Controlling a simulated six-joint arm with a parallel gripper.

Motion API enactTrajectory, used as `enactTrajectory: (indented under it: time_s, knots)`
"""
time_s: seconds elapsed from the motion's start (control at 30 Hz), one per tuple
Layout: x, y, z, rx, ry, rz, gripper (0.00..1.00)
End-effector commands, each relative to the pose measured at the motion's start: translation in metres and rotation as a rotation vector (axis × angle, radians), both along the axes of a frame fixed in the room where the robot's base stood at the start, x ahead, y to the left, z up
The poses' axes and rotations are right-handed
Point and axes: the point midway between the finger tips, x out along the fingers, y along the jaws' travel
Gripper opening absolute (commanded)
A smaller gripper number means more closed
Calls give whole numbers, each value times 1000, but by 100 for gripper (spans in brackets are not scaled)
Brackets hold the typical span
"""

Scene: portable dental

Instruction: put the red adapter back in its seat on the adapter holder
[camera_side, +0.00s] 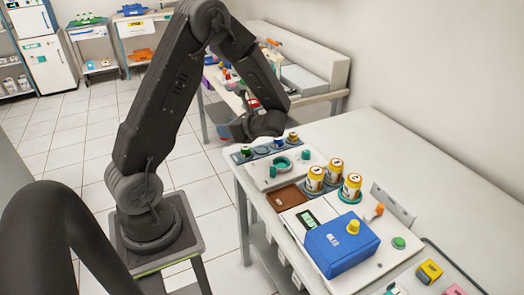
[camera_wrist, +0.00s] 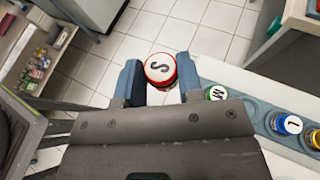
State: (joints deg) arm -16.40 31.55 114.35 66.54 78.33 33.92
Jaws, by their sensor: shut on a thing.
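The red adapter (camera_wrist: 160,68), with a white top marked "S", sits between the two blue fingers of my gripper (camera_wrist: 159,78) in the wrist view. My gripper is shut on it. Tiled floor shows beyond it, so it is held off to the left of the adapter holder (camera_wrist: 250,112). The holder carries a green adapter (camera_wrist: 217,93) marked "M", a blue one (camera_wrist: 288,124) and a yellow one (camera_wrist: 314,139). In the side view the holder (camera_side: 262,152) lies at the table's far end, beside my gripper (camera_side: 228,131). The red adapter's seat is not clear in either view.
A white tray with a green ring (camera_side: 282,164) stands just in front of the holder. Several yellow-and-white cans (camera_side: 315,179), a brown pad (camera_side: 287,197) and a blue box (camera_side: 342,245) stand nearer. The table's right side is clear.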

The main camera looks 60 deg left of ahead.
Motion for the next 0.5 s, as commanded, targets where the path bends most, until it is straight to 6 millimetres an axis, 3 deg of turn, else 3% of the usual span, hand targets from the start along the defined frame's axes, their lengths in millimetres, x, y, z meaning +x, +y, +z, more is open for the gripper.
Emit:
enactTrajectory:
  time_s: [0.2, 0.43, 0.5]
  knots:
    - [14, 52, 30, 3, -5, -268, 7]
    - [31, 85, 56, 3, -4, -457, 7]
    - [32, 85, 43, -3, 5, -464, 7]
